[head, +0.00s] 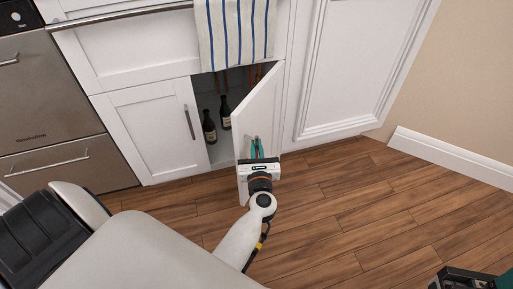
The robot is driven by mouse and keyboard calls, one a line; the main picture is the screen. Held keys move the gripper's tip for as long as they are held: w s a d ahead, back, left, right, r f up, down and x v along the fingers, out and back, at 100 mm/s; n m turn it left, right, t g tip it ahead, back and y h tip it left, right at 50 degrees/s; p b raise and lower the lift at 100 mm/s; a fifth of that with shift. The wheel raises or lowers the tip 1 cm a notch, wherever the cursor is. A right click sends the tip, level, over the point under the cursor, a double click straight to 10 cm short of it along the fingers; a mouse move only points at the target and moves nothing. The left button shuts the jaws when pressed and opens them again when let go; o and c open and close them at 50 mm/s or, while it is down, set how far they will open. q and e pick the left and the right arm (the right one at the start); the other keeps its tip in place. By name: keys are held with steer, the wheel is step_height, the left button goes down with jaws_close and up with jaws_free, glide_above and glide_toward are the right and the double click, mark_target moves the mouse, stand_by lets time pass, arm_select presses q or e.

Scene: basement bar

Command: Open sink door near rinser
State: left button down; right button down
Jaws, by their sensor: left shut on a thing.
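The white right-hand cabinet door (264,108) stands partly open, swung out toward me on its right side. My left gripper (257,146), with teal fingers, is shut on its handle, which the fingers mostly hide. The left-hand cabinet door (152,130) is closed and has a vertical metal handle (189,122). Two dark bottles, one (209,127) left of the other (225,112), stand inside the opening. Part of my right gripper (462,279) shows at the lower right corner, but its fingertips are not clear.
A striped towel (236,35) hangs from a metal bar (120,14) above the cabinet. A stainless drawer unit (45,100) is at the left. A white panel (345,65) and the wall baseboard (455,160) are at the right. The wooden floor (350,200) is clear.

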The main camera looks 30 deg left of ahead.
arm_select(q)
steer(key=shift+w+d+r, duration=0.1)
steer(key=shift+w+d, duration=0.05)
steer(key=shift+d, duration=0.1)
steer(key=c, duration=1.6)
jaws_free()
steer(key=shift+w, duration=0.1)
